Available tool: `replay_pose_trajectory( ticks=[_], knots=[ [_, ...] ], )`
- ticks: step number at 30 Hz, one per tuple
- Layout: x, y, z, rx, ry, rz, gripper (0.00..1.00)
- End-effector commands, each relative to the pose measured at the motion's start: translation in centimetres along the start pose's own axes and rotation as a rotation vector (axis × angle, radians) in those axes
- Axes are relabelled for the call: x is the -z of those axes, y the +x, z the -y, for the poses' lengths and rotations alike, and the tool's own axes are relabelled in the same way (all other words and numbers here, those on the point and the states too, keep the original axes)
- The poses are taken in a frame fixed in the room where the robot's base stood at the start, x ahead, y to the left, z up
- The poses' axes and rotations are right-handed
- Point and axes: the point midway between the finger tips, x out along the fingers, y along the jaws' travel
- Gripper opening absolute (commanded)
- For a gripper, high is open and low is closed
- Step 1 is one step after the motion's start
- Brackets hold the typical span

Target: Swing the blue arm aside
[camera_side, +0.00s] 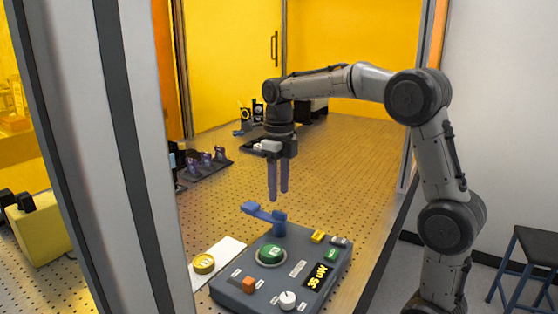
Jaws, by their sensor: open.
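The blue arm (257,211) is on a short blue post at the back edge of a dark grey control box. It reaches out to the left from the post, above the back of the box. My gripper (278,194) points straight down above the blue arm, with its two purple fingers a little apart. It is open and holds nothing. The fingertips appear slightly higher than the arm, and I see no contact.
The grey box (233,289) carries a green round part (271,254), a white knob (288,299), an orange switch (249,285) and a lit display (317,276). A yellow disc (204,263) lies on a white sheet at left. A dark rack (205,165) stands behind. A pale post (105,150) blocks the left.

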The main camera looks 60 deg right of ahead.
Motion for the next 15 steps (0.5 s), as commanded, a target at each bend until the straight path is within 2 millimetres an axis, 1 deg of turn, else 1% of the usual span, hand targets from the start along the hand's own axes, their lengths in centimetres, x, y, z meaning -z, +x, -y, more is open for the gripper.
replay_pose_trajectory(
  ticks=[1, 6, 10, 15],
  knots=[
    [-0.1, -1.3, 0.0, 0.001, 0.000, 0.005, 0.46],
    [-0.1, -4.7, 0.0, 0.001, 0.001, 0.003, 0.46],
    [-0.1, -6.5, 0.1, 0.001, 0.001, 0.002, 0.46],
    [0.0, -7.8, 0.0, 0.000, 0.001, 0.000, 0.46]
  ],
)
